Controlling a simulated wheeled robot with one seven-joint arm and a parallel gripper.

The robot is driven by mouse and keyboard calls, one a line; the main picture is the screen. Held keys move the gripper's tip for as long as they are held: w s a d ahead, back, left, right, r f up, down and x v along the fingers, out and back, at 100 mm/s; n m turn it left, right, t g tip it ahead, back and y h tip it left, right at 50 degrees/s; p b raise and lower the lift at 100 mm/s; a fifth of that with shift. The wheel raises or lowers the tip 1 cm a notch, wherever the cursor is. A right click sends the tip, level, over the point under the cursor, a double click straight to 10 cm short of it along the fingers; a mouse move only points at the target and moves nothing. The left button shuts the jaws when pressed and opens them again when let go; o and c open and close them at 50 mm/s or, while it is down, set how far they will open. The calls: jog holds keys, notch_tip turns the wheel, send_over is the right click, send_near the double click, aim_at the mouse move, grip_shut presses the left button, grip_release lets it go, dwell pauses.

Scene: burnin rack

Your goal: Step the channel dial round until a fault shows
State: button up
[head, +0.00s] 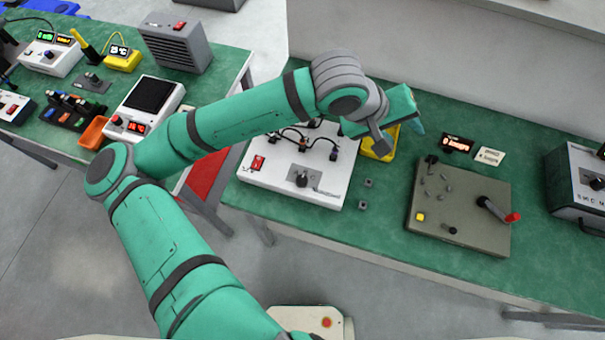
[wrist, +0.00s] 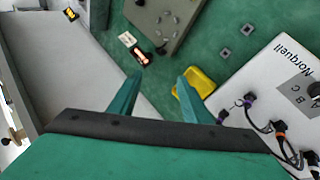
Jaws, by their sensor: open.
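The channel dial (head: 302,180), a black knob on a grey plate, sits on the front of a white box (head: 265,186). In the wrist view the dial (wrist: 315,90) is at the right edge, with letters beside it. A small black display (head: 457,144) with red-orange characters, too small to read, stands behind the grey-brown panel; it also shows in the wrist view (wrist: 141,57). My gripper (wrist: 160,88) is open and empty in the wrist view. In the head view my gripper (head: 408,112) is above the bench, behind and right of the dial, apart from it.
Cables plug into the white box, near a red switch (head: 258,162). A yellow tray (head: 379,149) lies behind it. The grey-brown panel (head: 460,195) carries a red-tipped lever (head: 497,211). A grey instrument (head: 577,182) stands far right. Two small grey pieces lie between box and panel.

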jog(key=s+a+f+n+g+y, duration=0.1)
jog(key=a+f+y, duration=0.1)
jog(key=a, duration=0.4)
jog(key=a+f+n+y, duration=0.1)
jog(key=a+f+y, duration=0.2)
jog(key=a, duration=0.3)
jog(key=n+g+y, duration=0.1)
jog(key=n+y, duration=0.1)
jog(key=y, duration=0.1)
send_near(301, 179)
notch_tip(301, 179, down, 8)
jog(key=shift+f, duration=0.15)
jog(key=shift+a, duration=0.1)
jog(key=c, duration=1)
